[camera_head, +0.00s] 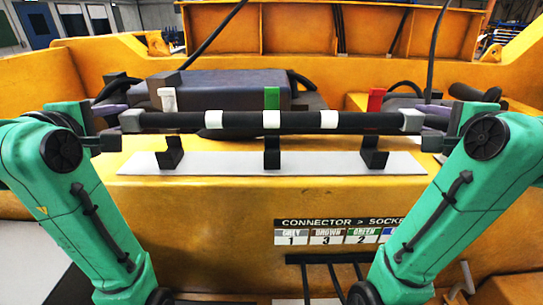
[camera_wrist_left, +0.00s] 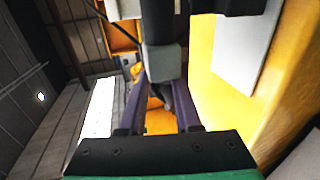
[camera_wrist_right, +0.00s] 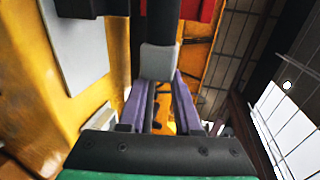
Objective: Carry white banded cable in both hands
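The white banded cable (camera_head: 200,121) is a straight black bar with white bands and a grey block at each end. It lies level across the head view, in front of the coloured posts. My left gripper (camera_head: 118,121) is at its left grey block, also in the left wrist view (camera_wrist_left: 162,62). My right gripper (camera_head: 427,120) is at its right grey block, also in the right wrist view (camera_wrist_right: 158,62). The purple fingers close in at the blocks' sides. Whether the cable rests on the black brackets (camera_head: 272,158) or hangs just above them cannot be told.
The brackets stand on a pale plate (camera_head: 220,165) on a yellow casting (camera_head: 200,215). White (camera_head: 168,98), green (camera_head: 272,97) and red (camera_head: 376,97) posts rise behind the cable. A dark box (camera_head: 225,88) is further back. A connector label (camera_head: 340,232) is on the front.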

